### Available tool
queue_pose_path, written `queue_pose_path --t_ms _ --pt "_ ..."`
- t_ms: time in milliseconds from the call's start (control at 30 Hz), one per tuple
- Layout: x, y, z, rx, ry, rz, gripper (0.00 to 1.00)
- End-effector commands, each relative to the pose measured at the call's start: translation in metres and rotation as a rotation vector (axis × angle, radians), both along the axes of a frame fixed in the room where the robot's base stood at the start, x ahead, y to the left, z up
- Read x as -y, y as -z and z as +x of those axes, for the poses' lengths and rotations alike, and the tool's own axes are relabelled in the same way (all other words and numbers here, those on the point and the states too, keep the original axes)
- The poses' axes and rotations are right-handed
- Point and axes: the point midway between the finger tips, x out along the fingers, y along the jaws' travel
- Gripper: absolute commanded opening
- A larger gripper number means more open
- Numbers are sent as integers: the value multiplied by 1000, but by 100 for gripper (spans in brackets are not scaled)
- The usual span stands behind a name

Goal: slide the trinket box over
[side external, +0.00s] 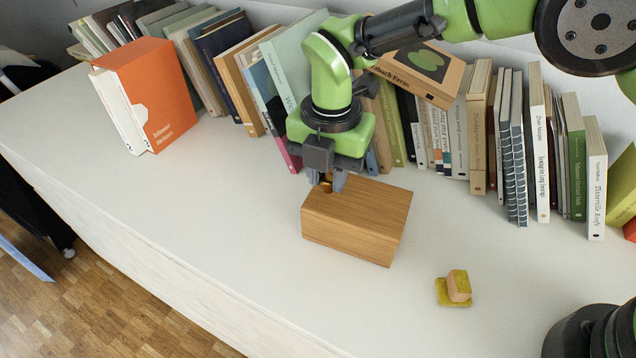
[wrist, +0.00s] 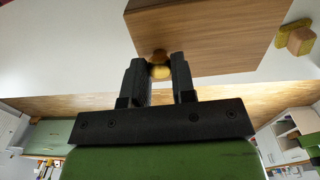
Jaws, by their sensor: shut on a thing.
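The trinket box (side external: 360,215) is a plain light-brown wooden box standing on the white surface in the side view. In the wrist view the box (wrist: 220,40) fills the top centre and right. A small round brass-coloured knob (wrist: 160,70) sticks out from the box face turned towards my gripper. My gripper (side external: 327,184) points down at the far left end of the box. The knob is partly hidden by the fingers in the side view.
A small yellow-and-wood block (side external: 458,287) lies on the white top (side external: 200,200), right of the box. A row of books (side external: 470,130) stands along the back, close behind the gripper. An orange slipcase (side external: 160,95) stands at left. The front-left of the top is clear.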

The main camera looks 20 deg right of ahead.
Motion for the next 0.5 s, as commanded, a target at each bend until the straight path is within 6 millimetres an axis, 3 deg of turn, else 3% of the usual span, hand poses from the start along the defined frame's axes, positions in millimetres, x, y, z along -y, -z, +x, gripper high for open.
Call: queue_pose_path --t_ms 500 --pt "10 -1 10 4 -1 0 0"
